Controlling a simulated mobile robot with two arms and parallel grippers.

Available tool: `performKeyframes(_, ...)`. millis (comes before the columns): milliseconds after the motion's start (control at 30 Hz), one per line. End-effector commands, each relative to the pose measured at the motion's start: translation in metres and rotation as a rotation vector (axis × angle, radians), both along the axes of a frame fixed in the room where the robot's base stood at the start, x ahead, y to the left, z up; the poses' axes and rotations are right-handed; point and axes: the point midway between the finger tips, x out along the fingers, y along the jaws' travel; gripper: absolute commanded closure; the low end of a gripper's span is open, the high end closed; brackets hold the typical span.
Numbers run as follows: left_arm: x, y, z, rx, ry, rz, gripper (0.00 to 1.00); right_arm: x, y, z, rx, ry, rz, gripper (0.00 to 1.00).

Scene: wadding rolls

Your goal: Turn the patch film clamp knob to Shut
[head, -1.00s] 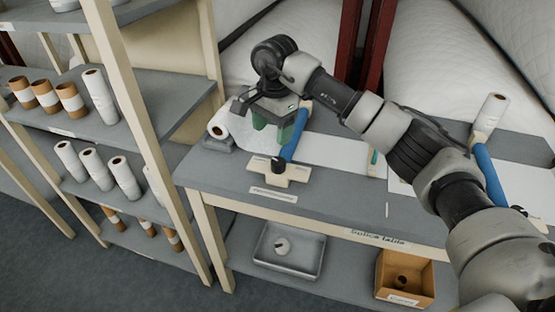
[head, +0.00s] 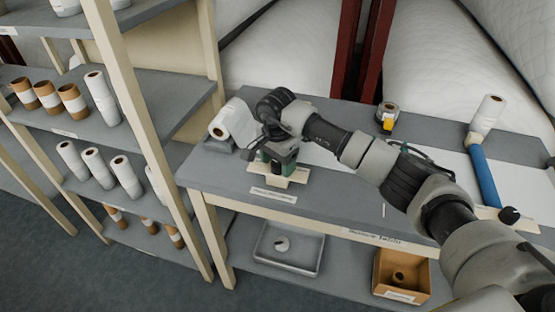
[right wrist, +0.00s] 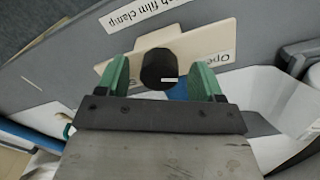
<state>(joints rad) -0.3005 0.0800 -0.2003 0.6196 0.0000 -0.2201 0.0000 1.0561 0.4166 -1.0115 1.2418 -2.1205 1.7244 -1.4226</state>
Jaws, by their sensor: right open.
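The patch film clamp knob (right wrist: 160,68) is a black round knob on a cream plate (right wrist: 195,45) in the right wrist view. A small light mark shows on its lower edge. A label reading "film clamp" (right wrist: 145,12) lies beyond it, and an "Open" marking (right wrist: 212,59) is on the plate to its right. My right gripper (right wrist: 160,78) is open, its green fingers on either side of the knob with gaps to it. In the head view my right gripper (head: 277,162) is low over the cream plate (head: 259,171) and largely hides the knob. My left gripper is out of view.
A white film roll (head: 232,122) lies behind my gripper. A shelf post (head: 150,140) stands left of the table.

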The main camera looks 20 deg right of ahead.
Motion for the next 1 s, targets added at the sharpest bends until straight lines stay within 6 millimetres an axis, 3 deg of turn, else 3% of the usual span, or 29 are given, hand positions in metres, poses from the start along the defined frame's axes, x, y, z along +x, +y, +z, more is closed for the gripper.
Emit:
performKeyframes(167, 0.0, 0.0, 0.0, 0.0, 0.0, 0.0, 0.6, 0.0, 0.0, 0.0, 0.0, 0.0, 0.0, 0.34)
performKeyframes(400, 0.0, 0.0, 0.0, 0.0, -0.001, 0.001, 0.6, 0.0, 0.0, 0.0, 0.0, 0.0, 0.0, 0.71)
performKeyframes(500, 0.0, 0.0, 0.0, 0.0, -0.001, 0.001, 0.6, 0.0, 0.0, 0.0, 0.0, 0.0, 0.0, 0.82)
performKeyframes(767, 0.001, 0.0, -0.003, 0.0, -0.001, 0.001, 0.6, 0.0, 0.0, 0.0, -0.001, -0.002, -0.032, 0.82)
performKeyframes(1000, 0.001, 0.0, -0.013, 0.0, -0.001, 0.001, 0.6, 0.001, -0.001, -0.001, -0.002, -0.002, -0.162, 0.82)
